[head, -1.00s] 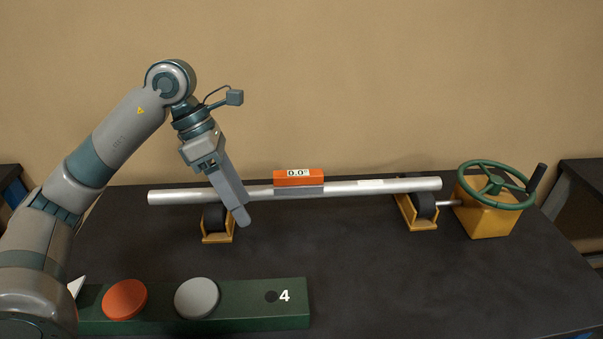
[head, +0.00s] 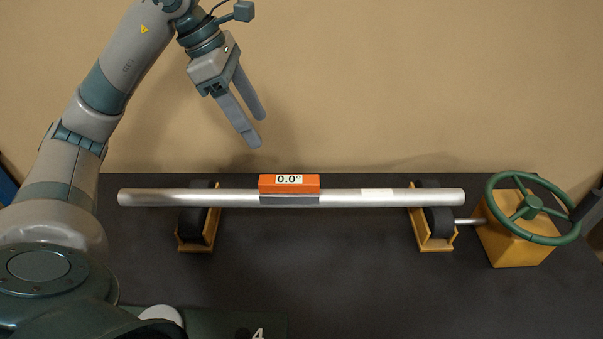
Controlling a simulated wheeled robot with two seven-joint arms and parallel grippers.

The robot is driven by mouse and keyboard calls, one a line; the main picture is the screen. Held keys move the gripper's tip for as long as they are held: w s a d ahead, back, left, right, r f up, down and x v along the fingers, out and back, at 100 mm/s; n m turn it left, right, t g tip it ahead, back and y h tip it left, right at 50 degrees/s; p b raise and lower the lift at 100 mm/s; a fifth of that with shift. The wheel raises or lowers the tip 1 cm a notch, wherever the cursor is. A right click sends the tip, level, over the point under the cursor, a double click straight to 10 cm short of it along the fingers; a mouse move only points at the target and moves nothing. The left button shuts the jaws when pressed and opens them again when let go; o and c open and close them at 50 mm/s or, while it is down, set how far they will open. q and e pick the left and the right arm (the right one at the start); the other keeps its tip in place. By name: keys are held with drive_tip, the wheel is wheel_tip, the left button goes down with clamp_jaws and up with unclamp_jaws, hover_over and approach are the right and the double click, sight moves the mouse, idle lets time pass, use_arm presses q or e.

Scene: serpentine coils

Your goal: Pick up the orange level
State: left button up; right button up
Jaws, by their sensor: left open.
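The pipe lies level across two yellow roller stands. My left gripper (head: 256,131) is open and empty, with its two fingers apart and pointing down. It shows above and to the left of the level, not touching it. My right gripper is not in the view.
The left roller stand (head: 190,245) and right roller stand (head: 445,244) carry the pipe. A yellow box (head: 515,252) with a green handwheel (head: 500,229) stands at the right. A green panel (head: 220,322) lies at the front left, partly hidden by my arm. The dark table's middle front is clear.

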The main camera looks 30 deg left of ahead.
use_arm(q)
drive_tip(key=p, duration=0.3)
approach(288, 179)
drive_tip(key=x, duration=0.5)
drive_tip(key=shift+r, duration=0.1)
drive_tip(key=shift+w+f, duration=0.15)
drive_tip(key=shift+f, duration=0.2)
drive_tip(key=shift+d+f+p, duration=0.35)
drive_tip(key=shift+f+p, duration=0.3)
drive_tip(key=shift+p, duration=0.05)
drive_tip(key=p+x, duration=0.1)
drive_tip(key=x, duration=0.2)
drive_tip(key=shift+w+f, duration=0.1)
drive_tip(key=shift+f, duration=0.25)
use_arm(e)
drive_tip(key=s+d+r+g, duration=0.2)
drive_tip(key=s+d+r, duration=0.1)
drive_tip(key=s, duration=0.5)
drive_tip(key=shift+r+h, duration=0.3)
